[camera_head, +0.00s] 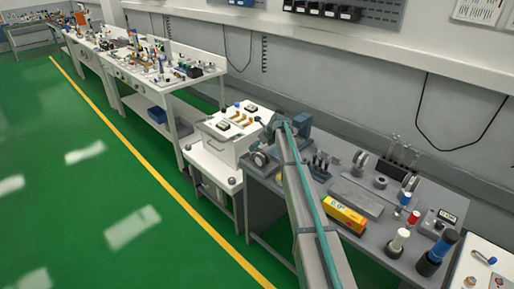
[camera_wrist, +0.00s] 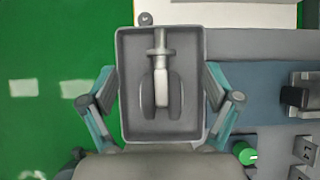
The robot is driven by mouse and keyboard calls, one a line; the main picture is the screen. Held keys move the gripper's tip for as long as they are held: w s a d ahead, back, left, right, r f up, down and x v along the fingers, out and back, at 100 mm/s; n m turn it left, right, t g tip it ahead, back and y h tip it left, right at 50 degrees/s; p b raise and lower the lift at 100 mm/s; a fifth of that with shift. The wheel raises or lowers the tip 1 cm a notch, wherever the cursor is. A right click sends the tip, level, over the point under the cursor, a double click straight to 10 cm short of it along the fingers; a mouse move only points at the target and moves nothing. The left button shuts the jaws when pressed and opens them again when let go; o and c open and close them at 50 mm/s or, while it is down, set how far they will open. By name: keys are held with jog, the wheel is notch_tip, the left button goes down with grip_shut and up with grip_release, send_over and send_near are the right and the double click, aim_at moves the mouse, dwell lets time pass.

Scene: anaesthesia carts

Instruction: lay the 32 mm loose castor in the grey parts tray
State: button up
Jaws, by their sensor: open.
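In the wrist view the grey parts tray (camera_wrist: 128,125) is a shallow rectangular box with raised walls at the bench edge. A loose castor (camera_wrist: 162,88) with a pale stem and two dark grey wheels lies inside it, near the middle, stem toward the top of the picture. Its size marking cannot be read. My gripper (camera_wrist: 163,108) is open and empty, its fingers spread on either side of the tray in the picture, apart from the castor. In the head view my arm hides much of this area, and I cannot make out the tray clearly.
A blue-grey vise (camera_head: 304,124) stands right of my arm. The grey bench (camera_head: 385,238) holds a yellow box (camera_head: 344,217), a flat grey plate (camera_head: 357,196) and several tools. A white cart (camera_head: 222,175) adjoins on the left. A green-capped item (camera_wrist: 245,153) lies right of the tray.

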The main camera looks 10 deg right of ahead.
jog(key=v, duration=1)
jog(key=shift+w, duration=0.1)
jog(key=s+a+f+n+g+h, duration=0.1)
jog(key=s+f+n+g, duration=0.2)
jog(key=s+f+n, duration=1.2)
jog(key=s+f+n+g+h, duration=0.25)
jog(key=s+f+n, duration=0.55)
jog(key=s+f, duration=1.15)
jog(key=s+f+n+g, duration=0.2)
jog(key=s, duration=1.2)
jog(key=s+a+f+n+g, duration=0.1)
jog(key=s+f+g, duration=0.1)
jog(key=s, duration=1.3)
jog(key=s+f+n+g, duration=0.2)
jog(key=s+g, duration=0.1)
jog(key=s, duration=1.2)
jog(key=shift+s+a+f+n+h, duration=0.2)
jog(key=shift+a+f+n+h, duration=0.05)
jog(key=shift+f+n+h, duration=0.1)
